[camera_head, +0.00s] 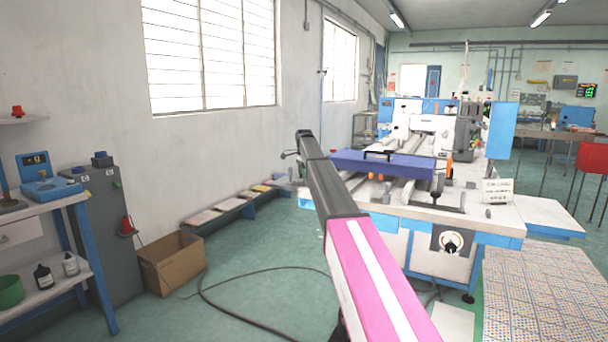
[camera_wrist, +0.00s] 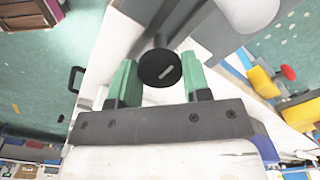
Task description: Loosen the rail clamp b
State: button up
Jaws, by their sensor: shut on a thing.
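In the wrist view, my gripper (camera_wrist: 160,80) has two green-padded fingers, one on each side of a round black knob (camera_wrist: 160,68) with a pale mark on its face. The pads meet the knob's sides, so my gripper is shut on it. The knob sits on a dark stem by a pale rail-like part; no label shows that it is rail clamp b.
In the head view, a blue-purple beam (camera_head: 382,164) lies across the machine table's rails. A small white sign (camera_head: 498,191) stands at the right. A cardboard box (camera_head: 172,262) and a dark cable (camera_head: 240,312) are on the floor. In the wrist view, yellow blocks (camera_wrist: 263,81) are at the right.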

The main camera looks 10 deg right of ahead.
jog(key=shift+n, duration=0.3)
jog(key=n, duration=0.4)
jog(key=shift+n, duration=0.3)
jog(key=n, duration=0.5)
jog(key=shift+n, duration=0.3)
jog(key=n, duration=0.9)
jog(key=shift+n, duration=0.3)
jog(key=o, duration=0.9)
jog(key=shift+o, duration=0.2)
jog(key=shift+r, duration=0.1)
